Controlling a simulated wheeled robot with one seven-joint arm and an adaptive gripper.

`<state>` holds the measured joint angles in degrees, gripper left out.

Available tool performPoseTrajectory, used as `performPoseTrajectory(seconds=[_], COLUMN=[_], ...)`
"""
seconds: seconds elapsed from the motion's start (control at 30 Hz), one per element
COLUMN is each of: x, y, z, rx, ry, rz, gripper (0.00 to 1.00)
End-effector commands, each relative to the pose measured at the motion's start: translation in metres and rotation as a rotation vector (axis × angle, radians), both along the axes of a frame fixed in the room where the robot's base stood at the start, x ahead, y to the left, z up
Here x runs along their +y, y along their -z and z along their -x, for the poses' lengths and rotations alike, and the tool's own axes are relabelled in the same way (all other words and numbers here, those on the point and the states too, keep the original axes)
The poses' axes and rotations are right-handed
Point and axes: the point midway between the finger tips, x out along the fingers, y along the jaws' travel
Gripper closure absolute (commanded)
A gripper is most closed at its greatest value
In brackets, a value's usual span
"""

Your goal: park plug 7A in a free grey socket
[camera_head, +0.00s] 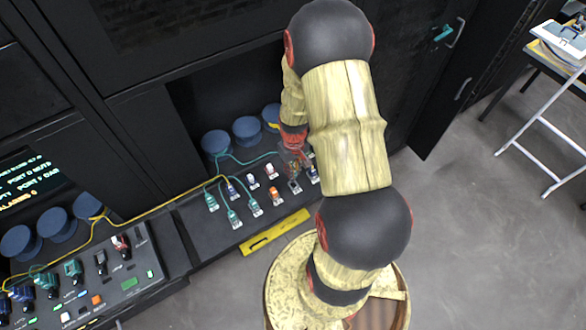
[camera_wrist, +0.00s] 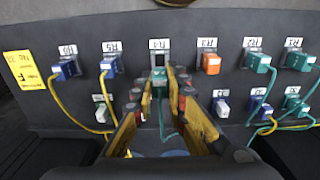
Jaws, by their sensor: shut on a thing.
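My gripper (camera_wrist: 160,92) is shut on a teal plug (camera_wrist: 158,79) with a teal cable running back between its fingers. I take it for plug 7A, but its own label cannot be read. The plug is at the grey socket (camera_wrist: 159,59) under an upside-down label that looks like R4. Whether it is in the socket or just before it, I cannot tell. In the head view my gripper (camera_head: 293,155) is over the back part of the sloped panel (camera_head: 232,237), and my arm hides part of the row there.
Blue plugs (camera_wrist: 66,69) stand left of my gripper, and an orange one (camera_wrist: 211,63) and teal ones (camera_wrist: 258,62) stand right. Yellow and teal cables hang close by.

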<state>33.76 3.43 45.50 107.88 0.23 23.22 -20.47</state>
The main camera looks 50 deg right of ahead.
Motion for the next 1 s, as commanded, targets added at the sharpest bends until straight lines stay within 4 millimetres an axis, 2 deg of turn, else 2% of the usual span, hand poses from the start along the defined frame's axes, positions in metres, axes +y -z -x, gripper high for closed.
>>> performPoseTrajectory(seconds=[0.5, 1.0], x=[0.000, 0.000], y=[0.046, 0.050], z=[0.000, 0.000], rx=[0.001, 0.000], ry=[0.000, 0.000], rz=[0.000, 0.000], gripper=[1.00, 1.00])
